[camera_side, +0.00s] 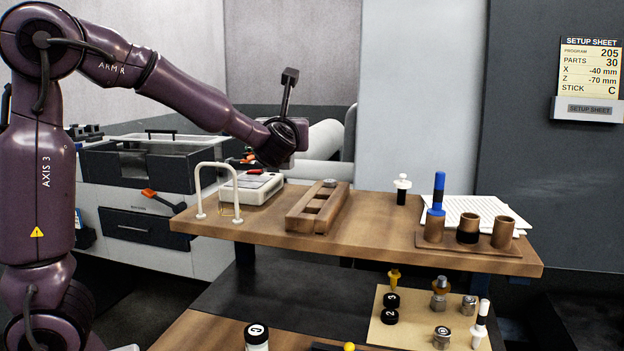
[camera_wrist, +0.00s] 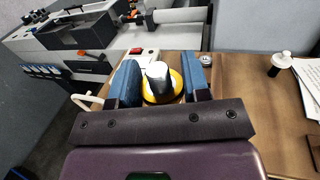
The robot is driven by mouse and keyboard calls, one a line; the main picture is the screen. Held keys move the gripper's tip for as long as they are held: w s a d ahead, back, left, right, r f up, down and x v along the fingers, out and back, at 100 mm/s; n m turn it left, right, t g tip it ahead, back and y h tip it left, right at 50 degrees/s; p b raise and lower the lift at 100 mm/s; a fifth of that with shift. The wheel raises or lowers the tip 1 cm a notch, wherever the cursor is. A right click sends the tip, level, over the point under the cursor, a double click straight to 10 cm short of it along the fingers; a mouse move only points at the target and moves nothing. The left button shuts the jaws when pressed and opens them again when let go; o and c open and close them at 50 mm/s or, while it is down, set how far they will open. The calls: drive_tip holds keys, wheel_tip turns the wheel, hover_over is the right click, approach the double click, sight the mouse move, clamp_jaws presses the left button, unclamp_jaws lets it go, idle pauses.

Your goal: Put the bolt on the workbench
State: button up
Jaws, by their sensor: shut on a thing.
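My gripper (camera_side: 290,140) is in the air above the back left of the wooden workbench (camera_side: 375,228). In the wrist view its blue fingers (camera_wrist: 160,76) are closed around a yellow-collared piece with a white and black upper part (camera_wrist: 158,74). I cannot tell from its shape whether this is the bolt. The side view does not show the held piece clearly. Metal hex-headed pieces (camera_side: 441,337) stand on a tan board (camera_side: 412,340) lower down. A grey round piece (camera_side: 329,183) sits on the wooden rack (camera_side: 312,213); it also shows in the wrist view (camera_wrist: 205,60).
A white box with a red button (camera_side: 252,187) and a white rail (camera_side: 218,168) stand at the bench's left. Wooden cups (camera_side: 468,228), one with a blue piece, papers and a white-topped plug (camera_side: 402,188) are at the right. The bench's middle front is clear.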

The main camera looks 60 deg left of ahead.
drive_tip(key=shift+s+a+r+n+g, duration=0.15)
drive_tip(key=shift+s+n+g, duration=0.15)
drive_tip(key=shift+s+g, duration=0.15)
drive_tip(key=f, duration=0.1)
drive_tip(key=d+f+g+y, duration=0.1)
drive_tip(key=f, duration=0.1)
drive_tip(key=shift+f+n, duration=0.15)
drive_tip(key=shift+n, duration=0.15)
drive_tip(key=d+f+m+t+h, duration=0.2)
drive_tip(key=d+f+t, duration=0.1)
drive_tip(key=d+f, duration=1.7)
drive_tip(key=s+d+f+m+t+h, duration=0.2)
drive_tip(key=s+d, duration=0.2)
drive_tip(key=d, duration=0.5)
drive_tip(key=s+d+f+m+t+h, duration=0.1)
drive_tip(key=s+d+m+t+h, duration=0.3)
drive_tip(key=d, duration=0.6)
drive_tip(key=shift+w+d+f+n+g+y, duration=0.35)
drive_tip(key=shift+w+d+f, duration=0.75)
drive_tip(key=shift+w+f, duration=0.9)
drive_tip(key=shift+w+d+f+n+g+y, duration=0.2)
drive_tip(key=shift+w+d+f+n+y, duration=0.2)
drive_tip(key=shift+w+d+f, duration=1.15)
drive_tip(key=shift+w+d+f+n+g+y, duration=0.35)
drive_tip(key=shift+w+d+f, duration=0.3)
drive_tip(key=shift+w+f, duration=1.8)
